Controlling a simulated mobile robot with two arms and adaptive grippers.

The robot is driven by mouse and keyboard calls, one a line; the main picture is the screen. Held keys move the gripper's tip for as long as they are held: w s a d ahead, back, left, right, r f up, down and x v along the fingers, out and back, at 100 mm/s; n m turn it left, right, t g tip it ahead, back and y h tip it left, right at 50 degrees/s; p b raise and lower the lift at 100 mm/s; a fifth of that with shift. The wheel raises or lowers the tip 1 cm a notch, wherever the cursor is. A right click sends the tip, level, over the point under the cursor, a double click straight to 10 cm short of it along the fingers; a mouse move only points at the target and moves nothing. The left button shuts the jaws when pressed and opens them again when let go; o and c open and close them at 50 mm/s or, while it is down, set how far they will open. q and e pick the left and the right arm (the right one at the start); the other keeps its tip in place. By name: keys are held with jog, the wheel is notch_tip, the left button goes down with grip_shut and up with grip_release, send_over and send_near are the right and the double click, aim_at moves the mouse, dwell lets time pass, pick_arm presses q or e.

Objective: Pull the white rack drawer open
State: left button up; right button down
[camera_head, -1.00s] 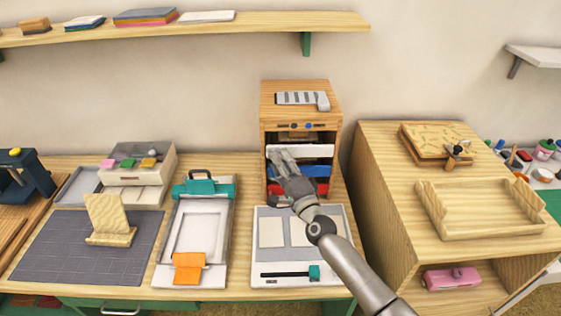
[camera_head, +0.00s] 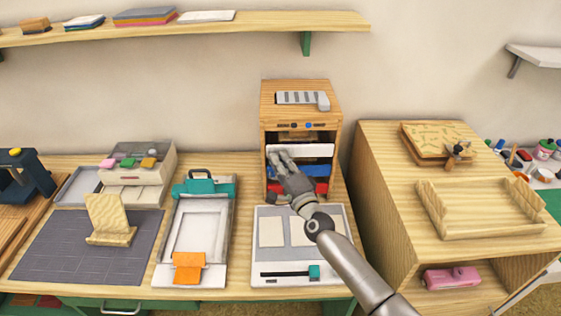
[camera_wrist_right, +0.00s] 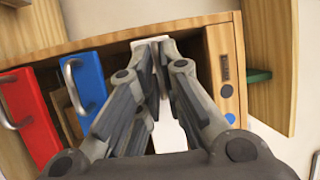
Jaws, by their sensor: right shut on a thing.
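The wooden rack (camera_head: 267,130) stands at the back of the table. Its white drawer (camera_head: 312,151) is the upper one of the coloured drawers. My right gripper (camera_head: 280,158) is at the front of the white drawer, toward its left part. My left gripper is not in view.
A pale board with panels (camera_head: 262,268) lies on the table in front of the rack. A wooden cabinet (camera_head: 375,190) stands close on the right. A white frame with a teal clamp (camera_head: 165,265) lies to the left. A shelf (camera_head: 250,24) hangs above.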

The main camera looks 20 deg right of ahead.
jog(key=shift+s, duration=0.1)
jog(key=s+a+p, duration=0.2)
jog(key=s+a, duration=0.1)
jog(key=s, duration=0.7)
jog(key=s+a+p, duration=0.2)
jog(key=s+p, duration=0.1)
jog(key=s, duration=0.7)
jog(key=shift+s+a, duration=0.15)
jog(key=shift+a, duration=0.25)
jog(key=shift+r, duration=0.1)
jog(key=c, duration=1.6)
grip_release()
jog(key=s, duration=0.4)
jog(key=s+d+f, duration=0.1)
jog(key=s, duration=0.7)
jog(key=shift+d+f, duration=0.2)
jog(key=shift+f, duration=0.2)
jog(key=shift+w, duration=0.1)
